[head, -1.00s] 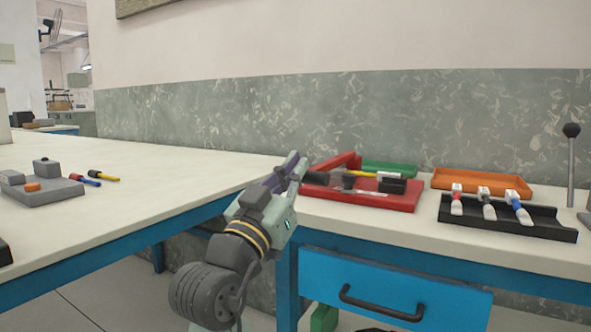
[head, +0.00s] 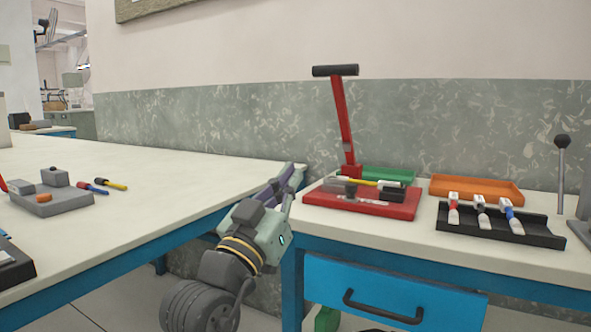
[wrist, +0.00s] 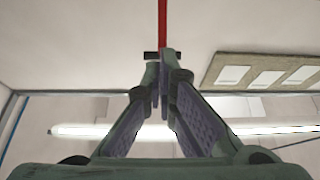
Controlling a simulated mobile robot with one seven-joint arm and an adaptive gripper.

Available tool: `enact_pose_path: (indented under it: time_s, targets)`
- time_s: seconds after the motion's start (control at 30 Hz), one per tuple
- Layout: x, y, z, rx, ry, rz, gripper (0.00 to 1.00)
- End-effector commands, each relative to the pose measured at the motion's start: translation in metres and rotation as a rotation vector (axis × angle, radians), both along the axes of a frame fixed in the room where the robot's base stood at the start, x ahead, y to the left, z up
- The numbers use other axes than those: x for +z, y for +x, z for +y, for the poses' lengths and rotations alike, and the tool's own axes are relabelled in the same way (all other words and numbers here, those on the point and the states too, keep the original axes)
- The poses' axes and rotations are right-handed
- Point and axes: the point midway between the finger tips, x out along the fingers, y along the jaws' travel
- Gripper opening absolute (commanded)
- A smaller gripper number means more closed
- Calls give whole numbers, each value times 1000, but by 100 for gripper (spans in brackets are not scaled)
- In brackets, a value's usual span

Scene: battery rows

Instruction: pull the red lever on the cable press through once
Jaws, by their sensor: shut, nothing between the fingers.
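The cable press has a red base (head: 395,209) on the right-hand bench. Its red lever (head: 342,115) stands raised, tilted slightly left, with a black crossbar grip (head: 335,71) at the top. My gripper (head: 298,171) is beside the left end of the base, well below the grip and apart from it. Its fingers point up and look closed and empty. In the wrist view the lever (wrist: 162,18) and its dark grip (wrist: 149,55) show beyond my fingertips (wrist: 161,75), the grip partly hidden behind them.
A black rack (head: 530,232) with several white-bodied connectors stands right of the press. An orange tray (head: 477,189) and a green tray (head: 388,174) lie behind. A grey post with a black knob (head: 562,141) stands far right. The left bench (head: 130,225) holds a grey block and pens.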

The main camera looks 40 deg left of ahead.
Motion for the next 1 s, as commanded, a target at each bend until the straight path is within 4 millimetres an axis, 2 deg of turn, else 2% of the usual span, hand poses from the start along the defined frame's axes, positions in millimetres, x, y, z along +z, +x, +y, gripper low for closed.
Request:
enact_pose_path:
  time_s: [0.1, 0.33, 1.0]
  targets:
    - [-13, -23, -5, 3, 2, -4, 0]
    - [-25, -46, -11, 1, 3, -5, 0]
    - [-27, -50, -13, 0, 5, -7, 0]
